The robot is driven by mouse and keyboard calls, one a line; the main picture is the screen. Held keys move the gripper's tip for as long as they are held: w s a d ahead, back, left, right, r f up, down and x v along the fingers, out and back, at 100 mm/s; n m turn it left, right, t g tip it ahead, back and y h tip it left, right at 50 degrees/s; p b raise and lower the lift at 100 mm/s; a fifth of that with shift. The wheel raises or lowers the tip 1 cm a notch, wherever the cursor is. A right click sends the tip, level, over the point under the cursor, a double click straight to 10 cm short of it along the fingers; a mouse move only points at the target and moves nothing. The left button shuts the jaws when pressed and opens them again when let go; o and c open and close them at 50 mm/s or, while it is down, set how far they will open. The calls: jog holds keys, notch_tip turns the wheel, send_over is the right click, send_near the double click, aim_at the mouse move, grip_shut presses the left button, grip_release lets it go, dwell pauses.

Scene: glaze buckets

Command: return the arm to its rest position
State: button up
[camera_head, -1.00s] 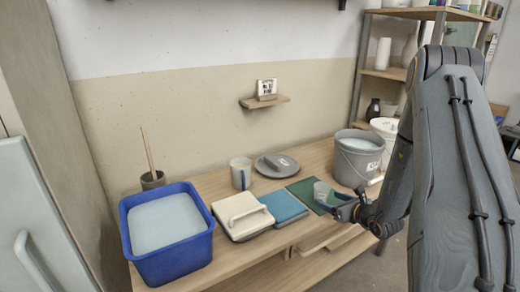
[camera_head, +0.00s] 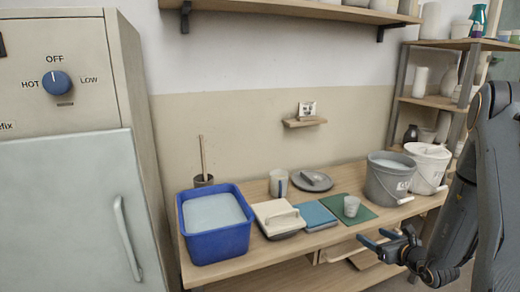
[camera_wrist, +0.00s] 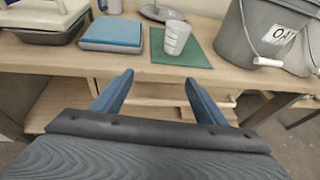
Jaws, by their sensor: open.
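My gripper (camera_head: 374,239) is open and empty, in front of the table's front edge and below its top. In the wrist view its two blue fingers (camera_wrist: 156,92) are spread apart with nothing between them. My arm runs up along the right edge of the head view. A small pale cup (camera_head: 351,206) stands upright on a green mat (camera_head: 366,214), apart from the gripper; the cup also shows in the wrist view (camera_wrist: 176,38).
The wooden table (camera_head: 262,258) carries a blue tub (camera_head: 216,246), a lidded cream container (camera_head: 277,218), a blue block (camera_head: 315,214), a mug (camera_head: 278,183), a grey plate (camera_head: 318,183), a grey bucket (camera_head: 386,182) and a white bucket (camera_head: 428,168). An open drawer (camera_head: 345,247) juts out below.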

jog(key=s+a+r+n+g+y, duration=0.25)
jog(key=s+a+n, duration=0.25)
jog(key=a, duration=0.3)
jog(key=s+a+r+n+g+y+p, duration=0.1)
jog(key=s+a+r+n+g+y, duration=0.1)
jog(key=s+a+r+n+g, duration=0.5)
jog(key=s+a+n+g+y, duration=0.15)
jog(key=s+a+n, duration=0.25)
jog(key=a, duration=0.6)
jog(key=s+d+r+n+g+h, duration=0.1)
jog(key=s+d+r+n+h, duration=0.1)
jog(key=s+n, duration=0.6)
jog(key=s+d+r+n+g+h+p, duration=0.1)
jog(key=s+d+r+n+h, duration=0.1)
jog(key=s+r+n+h, duration=0.3)
jog(key=s+n+h, duration=0.2)
jog(key=s+n, duration=0.1)
jog(key=n, duration=0.1)
jog(key=shift+s+d+g+p, duration=0.2)
jog(key=shift+s+g+p, duration=0.1)
jog(key=shift+s, duration=0.05)
